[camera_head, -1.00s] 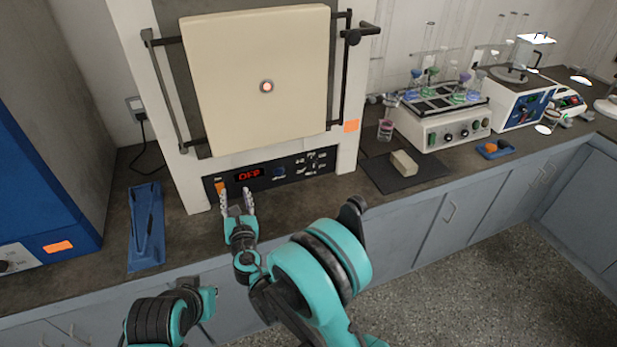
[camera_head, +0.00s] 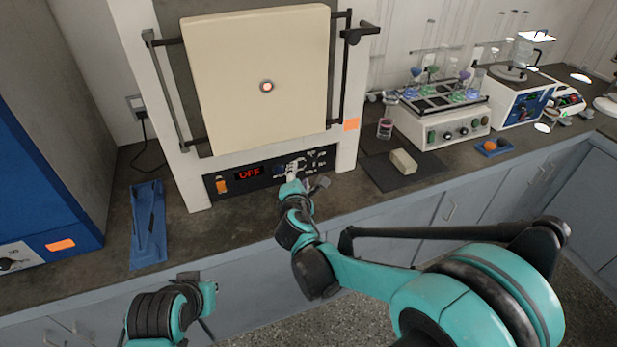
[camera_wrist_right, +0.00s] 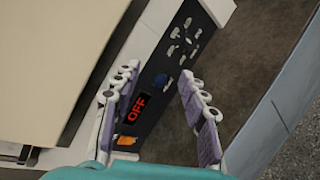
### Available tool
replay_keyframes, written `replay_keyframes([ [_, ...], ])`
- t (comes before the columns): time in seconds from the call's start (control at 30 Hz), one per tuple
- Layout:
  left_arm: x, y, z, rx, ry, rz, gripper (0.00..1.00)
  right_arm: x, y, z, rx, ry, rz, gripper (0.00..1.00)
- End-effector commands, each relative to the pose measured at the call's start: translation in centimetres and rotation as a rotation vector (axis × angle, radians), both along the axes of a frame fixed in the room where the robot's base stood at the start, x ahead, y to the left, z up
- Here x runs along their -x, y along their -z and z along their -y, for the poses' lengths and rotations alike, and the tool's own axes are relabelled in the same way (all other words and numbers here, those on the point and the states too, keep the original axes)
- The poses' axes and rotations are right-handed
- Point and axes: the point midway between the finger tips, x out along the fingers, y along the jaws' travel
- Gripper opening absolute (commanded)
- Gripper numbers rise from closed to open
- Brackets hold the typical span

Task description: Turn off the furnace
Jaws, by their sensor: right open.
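The furnace (camera_head: 349,120) stands on the counter with its cream door (camera_head: 250,60) upright across its front.
A blue tray (camera_head: 148,250) lies left of the furnace. A dark mat (camera_head: 378,178) with a pale block (camera_head: 403,161) lies right. A white device with flasks (camera_head: 445,130) stands beyond it. A blue cabinet (camera_head: 40,200) bounds the left side.

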Motion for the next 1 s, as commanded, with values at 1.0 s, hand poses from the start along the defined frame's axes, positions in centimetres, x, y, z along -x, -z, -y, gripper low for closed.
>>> replay_keyframes([
  [1.0,0.0,-0.2,0.0,0.0,0.0,0.0,0.0,4.1,-1.1,6.3,-0.333,0.206,-0.085,0.43],
])
